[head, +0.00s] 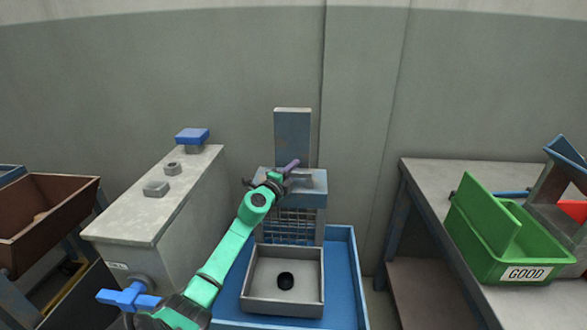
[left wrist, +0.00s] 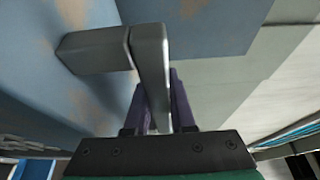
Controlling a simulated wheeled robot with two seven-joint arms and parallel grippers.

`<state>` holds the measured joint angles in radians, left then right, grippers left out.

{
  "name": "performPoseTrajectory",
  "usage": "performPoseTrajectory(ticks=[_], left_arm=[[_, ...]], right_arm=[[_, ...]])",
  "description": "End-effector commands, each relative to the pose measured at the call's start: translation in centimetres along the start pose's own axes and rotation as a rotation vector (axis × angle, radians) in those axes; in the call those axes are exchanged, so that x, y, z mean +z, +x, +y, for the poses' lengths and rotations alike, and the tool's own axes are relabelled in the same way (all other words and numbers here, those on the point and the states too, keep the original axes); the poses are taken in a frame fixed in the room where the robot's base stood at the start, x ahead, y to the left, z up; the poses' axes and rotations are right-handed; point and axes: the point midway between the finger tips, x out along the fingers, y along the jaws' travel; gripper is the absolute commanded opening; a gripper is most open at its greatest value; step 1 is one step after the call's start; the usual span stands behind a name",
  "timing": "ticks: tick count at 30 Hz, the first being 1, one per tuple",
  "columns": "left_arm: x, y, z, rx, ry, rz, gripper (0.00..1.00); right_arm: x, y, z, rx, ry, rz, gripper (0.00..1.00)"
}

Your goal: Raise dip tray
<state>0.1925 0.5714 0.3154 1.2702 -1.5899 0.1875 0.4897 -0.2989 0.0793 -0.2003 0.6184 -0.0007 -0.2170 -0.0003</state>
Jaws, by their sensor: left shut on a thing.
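A blue-grey carriage (head: 312,200) with a wire mesh front (head: 297,228) sits low on an upright blue-grey post (head: 292,130). A grey handle (head: 312,178) projects from the carriage, and in the left wrist view the handle (left wrist: 150,72) has an upright bar. My left gripper (head: 290,168) is shut on that bar, with its purple fingers on either side (left wrist: 160,95). Which part is the dip tray I cannot tell for certain. My right gripper is not in view.
A larger blue tray (head: 345,275) lies around the grey tray. A brown bin (head: 50,225) is farther left. A bench (head: 425,185) at right bears a green GOOD bin (head: 480,250).

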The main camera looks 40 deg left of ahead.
Motion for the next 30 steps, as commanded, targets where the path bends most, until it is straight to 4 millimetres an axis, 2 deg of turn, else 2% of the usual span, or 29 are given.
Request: performPoseTrajectory(ticks=[1,10,15,27,28,30], left_arm=[[0.1,0.0,-1.8,-0.006,-0.001,-0.003,0.0],[0.1,0.0,-5.6,-0.005,0.001,-0.002,0.0],[0.1,0.0,-6.3,-0.005,0.001,-0.003,0.0],[0.2,0.0,-6.6,-0.011,0.001,-0.003,0.0],[0.2,0.0,-6.6,-0.011,0.001,-0.004,0.3],[0.1,0.0,-6.5,-0.01,0.001,-0.003,0.53]], right_arm=[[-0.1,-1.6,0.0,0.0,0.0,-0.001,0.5],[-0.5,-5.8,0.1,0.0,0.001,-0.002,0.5],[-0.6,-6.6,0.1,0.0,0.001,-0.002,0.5],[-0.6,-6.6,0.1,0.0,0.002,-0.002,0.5],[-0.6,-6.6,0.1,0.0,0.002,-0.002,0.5],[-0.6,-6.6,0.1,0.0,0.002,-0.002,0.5]])
